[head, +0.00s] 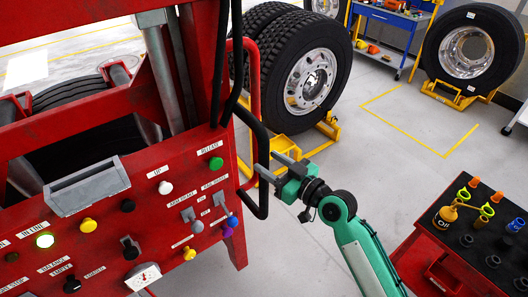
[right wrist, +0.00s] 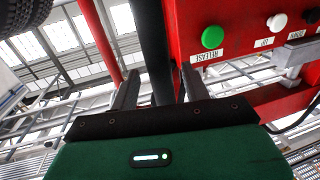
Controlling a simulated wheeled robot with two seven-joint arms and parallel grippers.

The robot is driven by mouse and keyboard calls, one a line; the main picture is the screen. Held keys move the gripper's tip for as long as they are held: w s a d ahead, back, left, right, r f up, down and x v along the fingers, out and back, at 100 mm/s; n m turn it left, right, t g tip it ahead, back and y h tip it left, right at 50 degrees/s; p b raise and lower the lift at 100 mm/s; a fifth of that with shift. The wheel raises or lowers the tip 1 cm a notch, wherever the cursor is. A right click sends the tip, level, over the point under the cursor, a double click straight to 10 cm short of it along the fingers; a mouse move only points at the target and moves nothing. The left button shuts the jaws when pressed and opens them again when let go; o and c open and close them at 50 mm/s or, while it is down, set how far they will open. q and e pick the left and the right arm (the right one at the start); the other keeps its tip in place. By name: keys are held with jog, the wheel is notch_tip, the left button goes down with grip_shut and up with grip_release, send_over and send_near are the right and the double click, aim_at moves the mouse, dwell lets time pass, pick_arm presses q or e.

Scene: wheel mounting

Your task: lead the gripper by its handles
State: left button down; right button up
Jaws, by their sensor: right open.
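A red machine (head: 110,215) with a button panel fills the left of the head view. A black bent-tube handle (head: 266,190) stands out from its right edge; its black bar also shows in the right wrist view (right wrist: 154,45). My right gripper (head: 266,165) is at this handle, its two grey fingers pointing at it. In the right wrist view my right gripper (right wrist: 158,85) is open, with the black bar running between the fingers. No closed contact shows. My left gripper is not in view.
A large tyre with a chrome rim (head: 312,82) stands behind the handle on a yellow stand (head: 318,135). A red cart (head: 450,255) with bottles and sockets is at the lower right. A green button (right wrist: 212,38) is close beside the bar. Floor between is clear.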

jog(key=shift+p+x, duration=0.3)
jog(key=shift+x, duration=1.1)
jog(key=shift+c, duration=0.2)
grip_shut()
